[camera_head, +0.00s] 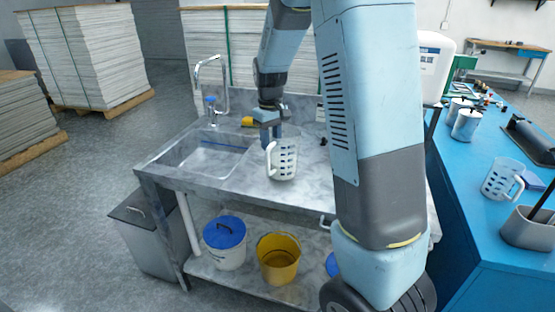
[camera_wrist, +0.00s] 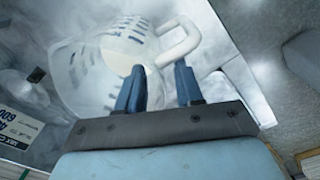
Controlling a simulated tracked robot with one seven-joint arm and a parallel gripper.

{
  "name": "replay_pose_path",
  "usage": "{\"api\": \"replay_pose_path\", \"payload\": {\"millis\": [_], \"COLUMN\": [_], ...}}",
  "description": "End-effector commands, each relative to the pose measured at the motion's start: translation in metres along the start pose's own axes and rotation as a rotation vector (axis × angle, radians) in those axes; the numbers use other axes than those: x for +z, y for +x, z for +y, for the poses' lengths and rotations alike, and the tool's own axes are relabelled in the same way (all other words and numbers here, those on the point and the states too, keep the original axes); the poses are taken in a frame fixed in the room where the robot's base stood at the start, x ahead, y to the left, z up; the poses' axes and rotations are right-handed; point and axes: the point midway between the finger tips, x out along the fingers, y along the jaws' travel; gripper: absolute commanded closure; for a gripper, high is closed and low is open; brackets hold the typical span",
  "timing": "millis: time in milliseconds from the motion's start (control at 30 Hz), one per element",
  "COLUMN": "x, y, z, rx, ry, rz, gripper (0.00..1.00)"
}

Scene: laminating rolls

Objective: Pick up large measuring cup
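A white measuring cup (camera_head: 285,160) with dark markings stands on the grey sink counter, right of the basin, its handle on the left side. My gripper (camera_head: 270,138) is pointed down right at the handle side of this cup. In the wrist view, my gripper (camera_wrist: 159,70) has its two blue fingers apart, with the white handle (camera_wrist: 182,42) at and between the fingertips; contact cannot be told. The cup body (camera_wrist: 95,70) fills the upper left there. A second measuring cup (camera_head: 499,178) stands on the blue table at the right.
The sink basin (camera_head: 205,158) and tap (camera_head: 212,85) lie left of the cup. A yellow object (camera_head: 248,121) lies behind. A blue-lidded bucket (camera_head: 224,242) and a yellow bucket (camera_head: 278,260) stand on the lower shelf. The blue table (camera_head: 462,195) holds metal cans (camera_head: 466,125).

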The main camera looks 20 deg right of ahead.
Motion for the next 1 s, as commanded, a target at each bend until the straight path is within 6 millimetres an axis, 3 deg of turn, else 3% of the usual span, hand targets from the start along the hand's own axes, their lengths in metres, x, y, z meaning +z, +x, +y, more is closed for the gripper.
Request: {"api": "replay_pose_path", "payload": {"millis": [167, 433, 800, 1000], "x": [0.000, 0.000, 0.000, 0.000], "y": [0.016, 0.018, 0.018, 0.018], "z": [-0.001, -0.001, -0.001, -0.001], "rx": [-0.001, -0.001, -0.001, -0.001], "ry": [-0.001, -0.002, -0.002, -0.002], "rz": [0.000, 0.000, 0.000, 0.000], "gripper": [0.64, 0.64, 0.99, 1.00]}}
